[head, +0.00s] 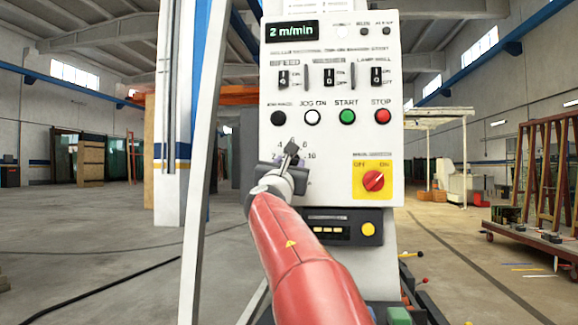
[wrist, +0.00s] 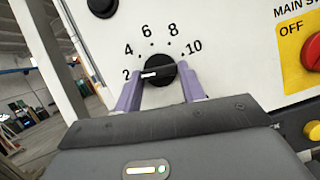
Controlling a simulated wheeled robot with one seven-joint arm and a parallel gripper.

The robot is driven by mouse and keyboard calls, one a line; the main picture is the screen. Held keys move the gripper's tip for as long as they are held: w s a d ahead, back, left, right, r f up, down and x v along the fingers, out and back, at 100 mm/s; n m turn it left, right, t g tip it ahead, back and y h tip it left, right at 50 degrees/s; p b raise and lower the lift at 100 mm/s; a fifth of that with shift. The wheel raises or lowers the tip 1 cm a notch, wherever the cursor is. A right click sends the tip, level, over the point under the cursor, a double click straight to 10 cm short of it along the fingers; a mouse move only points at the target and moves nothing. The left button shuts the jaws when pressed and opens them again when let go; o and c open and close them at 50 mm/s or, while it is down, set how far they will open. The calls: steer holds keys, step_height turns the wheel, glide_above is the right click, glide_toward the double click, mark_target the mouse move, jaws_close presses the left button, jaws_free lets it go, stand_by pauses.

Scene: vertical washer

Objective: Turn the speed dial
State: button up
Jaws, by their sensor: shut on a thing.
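The speed dial (wrist: 159,74) is a round black knob with a white pointer mark, on the white control panel. In the wrist view the numbers 2, 4, 6, 8 and 10 arc around it, and the white mark lies on the side of the 2. My gripper (wrist: 158,88) is at the dial, with one purple finger on each side, shut on it. In the head view my gripper (head: 287,165) and red arm cover most of the dial. The display (head: 291,31) reads 2 m/min.
Above the dial are a black button (head: 278,118), a white JOG ON button (head: 312,117), a green START button (head: 347,117) and a red STOP button (head: 382,116). To the right is a red main switch (head: 373,181) on a yellow plate. Open floor lies at left.

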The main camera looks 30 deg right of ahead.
steer(key=shift+m, duration=0.3)
steer(key=shift+c, duration=0.2)
steer(key=shift+w+a+r+m+g+h+p, duration=0.15)
steer(key=shift+m+g+p, duration=1.05)
steer(key=shift+m, duration=1.9)
steer(key=shift+a+r+m+g+h+p, duration=0.1)
steer(key=shift+r+m+g+h+p, duration=0.15)
steer(key=shift+m+g+p, duration=1.95)
steer(key=shift+w+a+r+m+g+h+b, duration=0.15)
steer(key=shift+m+g, duration=0.35)
steer(key=shift+m, duration=3.5)
steer(key=shift+f, duration=0.1)
steer(key=o, duration=1)
steer(key=shift+s, duration=0.1)
